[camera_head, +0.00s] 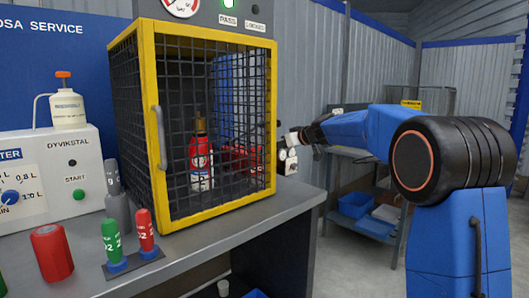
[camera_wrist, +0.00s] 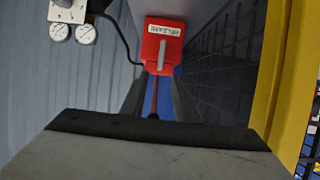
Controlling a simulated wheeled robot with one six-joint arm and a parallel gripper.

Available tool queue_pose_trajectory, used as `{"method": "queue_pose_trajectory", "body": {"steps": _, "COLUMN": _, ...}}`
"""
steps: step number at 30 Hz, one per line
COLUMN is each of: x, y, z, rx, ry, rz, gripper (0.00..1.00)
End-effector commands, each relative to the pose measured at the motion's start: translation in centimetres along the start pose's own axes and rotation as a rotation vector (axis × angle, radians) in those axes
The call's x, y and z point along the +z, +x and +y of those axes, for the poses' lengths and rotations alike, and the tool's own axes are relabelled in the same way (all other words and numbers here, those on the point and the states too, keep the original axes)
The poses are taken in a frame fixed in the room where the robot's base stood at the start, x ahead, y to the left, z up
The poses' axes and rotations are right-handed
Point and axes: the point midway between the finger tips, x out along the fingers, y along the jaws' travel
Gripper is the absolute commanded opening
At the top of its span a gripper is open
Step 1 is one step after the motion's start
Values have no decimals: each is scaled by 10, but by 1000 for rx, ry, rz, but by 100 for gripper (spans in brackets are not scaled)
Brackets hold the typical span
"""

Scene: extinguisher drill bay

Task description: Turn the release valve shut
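The release valve (camera_wrist: 164,45) is a red block with a white label reading RELEASE, upside down in the wrist view. A grey lever (camera_wrist: 161,54) lies across its face, pointing up and down in that picture. In the head view I cannot make the valve out. My gripper (camera_head: 300,138) is at the right side of the yellow-framed cage, close to small white gauges (camera_head: 288,160). In the wrist view, a wide grey part with a black edge fills the bottom, and the valve is beyond it, apart from it.
The mesh cage (camera_head: 158,120) stands on the grey bench (camera_head: 285,205), with a red extinguisher (camera_head: 200,160) inside. In the wrist view, its yellow frame (camera_wrist: 285,75) is close on the right. Two gauges (camera_wrist: 73,33) and a black hose are at the upper left.

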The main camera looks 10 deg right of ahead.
Motion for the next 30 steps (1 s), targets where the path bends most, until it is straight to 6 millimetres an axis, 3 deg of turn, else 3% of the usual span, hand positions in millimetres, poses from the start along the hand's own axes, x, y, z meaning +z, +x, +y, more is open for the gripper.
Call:
{"method": "queue_pose_trajectory", "body": {"steps": 6, "x": 1, "y": 40, "z": 0, "rx": -2, "ry": 0, "rz": -1, "gripper": 28}}
{"method": "queue_pose_trajectory", "body": {"steps": 12, "x": 0, "y": 66, "z": 0, "rx": 0, "ry": -1, "rz": 0, "gripper": 28}}
{"method": "queue_pose_trajectory", "body": {"steps": 18, "x": 0, "y": 79, "z": 0, "rx": 0, "ry": -1, "rz": -1, "gripper": 28}}
{"method": "queue_pose_trajectory", "body": {"steps": 27, "x": 0, "y": 81, "z": 0, "rx": 0, "ry": 0, "rz": 0, "gripper": 28}}
{"method": "queue_pose_trajectory", "body": {"steps": 30, "x": 0, "y": 80, "z": 0, "rx": 0, "ry": 0, "rz": 0, "gripper": 7}}
